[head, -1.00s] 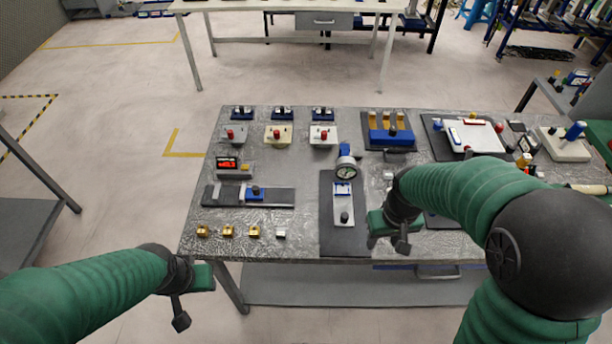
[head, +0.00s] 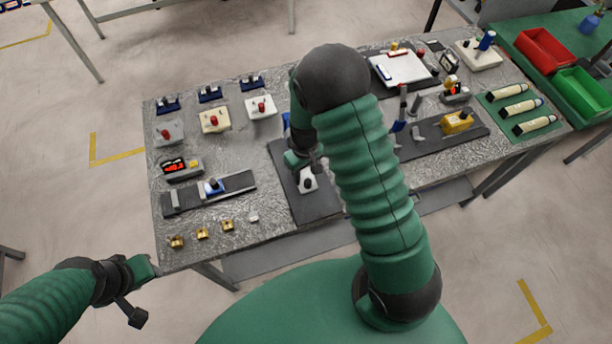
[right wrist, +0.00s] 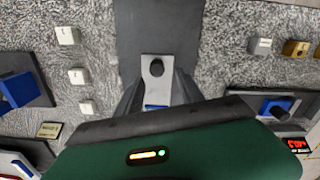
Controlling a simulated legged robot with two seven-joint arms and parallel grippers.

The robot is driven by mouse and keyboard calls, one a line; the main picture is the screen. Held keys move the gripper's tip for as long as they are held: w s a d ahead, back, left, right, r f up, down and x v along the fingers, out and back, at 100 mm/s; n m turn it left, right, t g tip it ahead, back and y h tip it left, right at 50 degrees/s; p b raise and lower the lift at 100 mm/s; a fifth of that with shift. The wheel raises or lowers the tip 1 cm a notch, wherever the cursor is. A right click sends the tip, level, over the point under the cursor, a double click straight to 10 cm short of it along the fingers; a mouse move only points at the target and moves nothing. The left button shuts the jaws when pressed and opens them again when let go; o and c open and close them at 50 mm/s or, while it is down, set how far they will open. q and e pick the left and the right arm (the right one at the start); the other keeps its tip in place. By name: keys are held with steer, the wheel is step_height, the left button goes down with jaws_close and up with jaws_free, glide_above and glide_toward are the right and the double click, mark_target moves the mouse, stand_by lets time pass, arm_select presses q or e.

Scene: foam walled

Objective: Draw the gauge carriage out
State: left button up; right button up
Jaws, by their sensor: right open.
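The gauge carriage (head: 308,181) is a pale block with a black knob (head: 306,184) on a dark base plate (head: 318,208). My right gripper (head: 305,163) is over its far part, and my arm hides the dial gauge behind it. In the right wrist view the carriage (right wrist: 157,72) and its upright knob (right wrist: 156,67) show between the two dark fingers of my open right gripper (right wrist: 157,84). I cannot tell if the fingers touch it. My left gripper (head: 143,270) is off the table's front left corner; its jaws are too small to read.
Pale boxes with red knobs (head: 261,107) stand behind. A yellow block (head: 457,122) on a dark plate is to the right.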

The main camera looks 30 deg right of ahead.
mark_target(309, 179)
steer(key=f, duration=0.2)
steer(key=shift+a+f, duration=0.3)
steer(key=shift+f, duration=0.05)
steer(key=shift+s+d+f, duration=0.1)
steer(key=shift+s+f, duration=0.1)
steer(key=shift+s+d+f, duration=0.1)
steer(key=shift+s+d, duration=0.05)
steer(key=shift+d, duration=0.1)
steer(key=shift+d+f, duration=0.15)
steer(key=shift+d, duration=0.35)
steer(key=shift+c, duration=1.2)
steer(key=shift+w, duration=0.2)
steer(key=shift+c, duration=1)
steer(key=shift+a, duration=0.5)
jaws_close()
arm_select(q)
steer(key=shift+s+d+r, duration=0.15)
steer(key=shift+s+r, duration=0.05)
steer(key=shift+r, duration=0.15)
arm_select(e)
steer(key=shift+d, duration=0.25)
